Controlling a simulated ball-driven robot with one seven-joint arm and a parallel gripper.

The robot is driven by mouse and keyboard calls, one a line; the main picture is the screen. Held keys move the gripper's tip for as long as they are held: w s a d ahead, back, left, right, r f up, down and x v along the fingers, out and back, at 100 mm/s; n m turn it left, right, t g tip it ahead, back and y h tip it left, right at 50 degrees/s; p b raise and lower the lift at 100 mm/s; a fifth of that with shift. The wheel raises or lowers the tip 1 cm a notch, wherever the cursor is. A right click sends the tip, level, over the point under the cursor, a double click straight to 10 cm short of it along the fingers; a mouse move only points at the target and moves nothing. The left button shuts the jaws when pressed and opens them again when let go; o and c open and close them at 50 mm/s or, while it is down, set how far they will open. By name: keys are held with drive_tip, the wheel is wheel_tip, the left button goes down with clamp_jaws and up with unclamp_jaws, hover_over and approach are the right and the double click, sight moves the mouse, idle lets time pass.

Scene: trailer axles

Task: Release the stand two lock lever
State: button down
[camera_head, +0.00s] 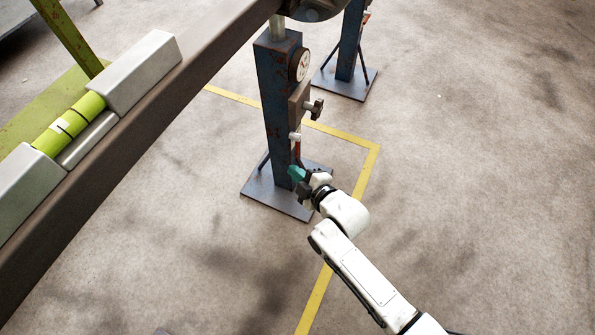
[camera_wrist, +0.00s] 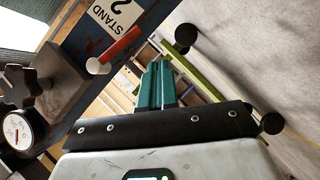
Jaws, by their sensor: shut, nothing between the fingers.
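The blue, rust-worn stand (camera_head: 277,100) stands upright on a flat base plate. In the wrist view its white label (camera_wrist: 115,13) reads "STAND" with a 2. The lock lever (camera_wrist: 121,46) is a red bar with a white ball knob (camera_wrist: 98,66) at its end, seen against the stand face. The white knob (camera_head: 295,137) also shows in the head view, below the clamp block. My gripper (camera_head: 296,173) has teal fingers, shut and empty, just below the lever by the lower part of the stand. The fingers also show in the wrist view (camera_wrist: 156,86), apart from the white knob.
A round gauge (camera_head: 303,64) and a dark star knob (camera_head: 315,108) stick out above the lever. A brown beam (camera_head: 150,120) crosses over at the upper left. A second stand (camera_head: 349,45) stands behind. The floor at right is clear.

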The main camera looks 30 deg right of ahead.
drive_tip(key=s+r+p, duration=0.1)
drive_tip(key=s+p, duration=0.2)
drive_tip(key=s, duration=0.7)
drive_tip(key=shift+d, duration=0.2)
drive_tip(key=s+d+r+m+g+h, duration=0.1)
drive_tip(key=s+d+r+m+g, duration=0.25)
drive_tip(key=s+m+g, duration=0.45)
drive_tip(key=s+d+r+m+g+h, duration=0.1)
drive_tip(key=s+d+r+m+g, duration=0.3)
drive_tip(key=s, duration=0.6)
wheel_tip(320, 180, up, 31)
drive_tip(key=a+m+p, duration=0.1)
drive_tip(key=p, duration=3)
drive_tip(key=shift+r+g, duration=0.15)
drive_tip(key=shift+g, duration=0.25)
